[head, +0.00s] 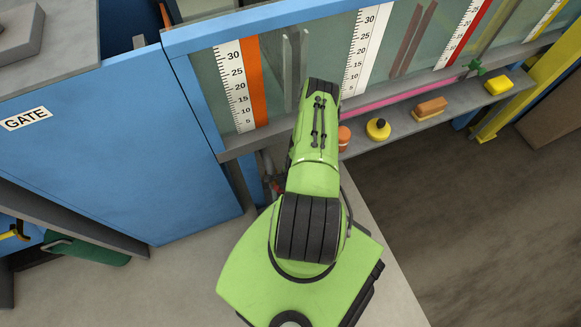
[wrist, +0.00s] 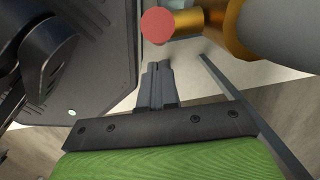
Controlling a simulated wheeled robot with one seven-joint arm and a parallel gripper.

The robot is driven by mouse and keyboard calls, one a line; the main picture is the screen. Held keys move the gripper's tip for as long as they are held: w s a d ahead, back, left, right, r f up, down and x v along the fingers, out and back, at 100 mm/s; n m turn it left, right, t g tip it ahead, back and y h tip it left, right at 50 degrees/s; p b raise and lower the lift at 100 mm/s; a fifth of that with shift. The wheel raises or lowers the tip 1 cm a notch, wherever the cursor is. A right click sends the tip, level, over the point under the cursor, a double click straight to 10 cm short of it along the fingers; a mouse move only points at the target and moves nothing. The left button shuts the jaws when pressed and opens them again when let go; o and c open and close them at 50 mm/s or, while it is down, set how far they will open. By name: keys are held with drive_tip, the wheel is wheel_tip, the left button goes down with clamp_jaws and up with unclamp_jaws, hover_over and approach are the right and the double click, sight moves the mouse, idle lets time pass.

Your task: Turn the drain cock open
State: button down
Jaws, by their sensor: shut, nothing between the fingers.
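The drain cock shows in the wrist view as a brass fitting (wrist: 188,23) with a round red end (wrist: 158,26), joined to a brass collar on a wide pale pipe (wrist: 280,28). My gripper (wrist: 157,66) is shut and empty, its fingertips just below the red end in the picture. A small gap shows between them; I cannot tell the depth. In the head view my green arm hides my gripper and most of the area under the flume. A small reddish bit shows beside the arm there, too small to identify.
The flume's glass wall (head: 270,60) with ruler strips stands ahead. A ledge (head: 410,125) holds an orange piece, a yellow knob-topped piece, a brick-coloured block and a yellow block (head: 498,85). A blue GATE panel (head: 110,140) stands left. Open floor (head: 460,220) lies right.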

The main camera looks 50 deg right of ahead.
wheel_tip(320, 180, up, 12)
drive_tip(key=s+p, duration=0.1)
drive_tip(key=p, duration=0.3)
drive_tip(key=s+d+f+m+t+y, duration=0.1)
drive_tip(key=s+d+f+m+y, duration=0.2)
drive_tip(key=m, duration=1.6)
drive_tip(key=w+a+f+b, duration=0.1)
drive_tip(key=w+f+b, duration=0.1)
drive_tip(key=f, duration=0.3)
drive_tip(key=w+a+f+h+b, duration=0.1)
drive_tip(key=w+a+f+b, duration=0.1)
drive_tip(key=f, duration=0.4)
drive_tip(key=shift+b, duration=0.8)
drive_tip(key=shift+w+a, duration=0.1)
